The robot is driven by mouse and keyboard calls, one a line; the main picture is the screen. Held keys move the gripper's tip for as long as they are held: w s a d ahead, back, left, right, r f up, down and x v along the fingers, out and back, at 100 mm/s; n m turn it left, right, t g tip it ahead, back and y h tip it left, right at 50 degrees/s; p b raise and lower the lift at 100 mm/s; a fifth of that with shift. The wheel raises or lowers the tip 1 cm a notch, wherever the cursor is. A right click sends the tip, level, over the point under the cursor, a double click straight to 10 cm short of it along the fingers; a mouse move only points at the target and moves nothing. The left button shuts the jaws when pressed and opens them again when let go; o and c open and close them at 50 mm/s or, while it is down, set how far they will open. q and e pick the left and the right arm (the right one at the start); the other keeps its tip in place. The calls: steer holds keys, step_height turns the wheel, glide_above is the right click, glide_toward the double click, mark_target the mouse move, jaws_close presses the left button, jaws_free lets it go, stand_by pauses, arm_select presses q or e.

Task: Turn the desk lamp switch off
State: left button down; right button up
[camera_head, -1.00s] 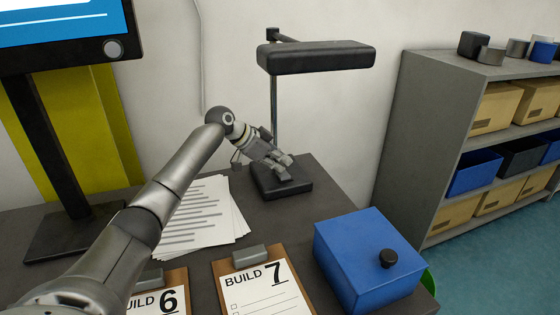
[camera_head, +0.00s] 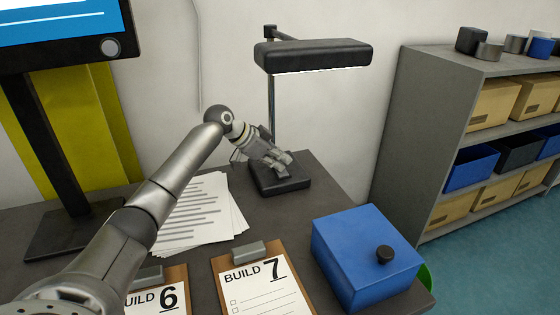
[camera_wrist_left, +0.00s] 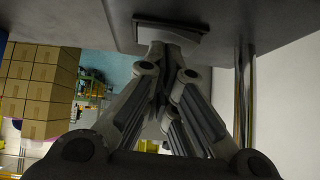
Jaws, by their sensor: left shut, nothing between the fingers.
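The desk lamp has a long dark head (camera_head: 312,54) on a thin metal post (camera_head: 271,105) and a square dark base (camera_head: 292,185) near the desk's back edge. A bright white strip shows along the head's underside. My left gripper (camera_head: 285,164) is shut and empty, its fingers over the base beside the post. In the left wrist view the shut fingertips (camera_wrist_left: 168,45) meet at a pale rocker switch (camera_wrist_left: 180,28) on the base. They appear to touch it, and they partly hide it. My right gripper is not in view.
Papers (camera_head: 205,215) and two clipboards (camera_head: 262,290) lie on the desk. A blue box with a black knob (camera_head: 365,262) stands at the front right. A monitor (camera_head: 62,35) stands at left, a shelf with bins (camera_head: 415,130) at right.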

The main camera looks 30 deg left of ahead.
arm_select(q)
steer(key=v, duration=1.2)
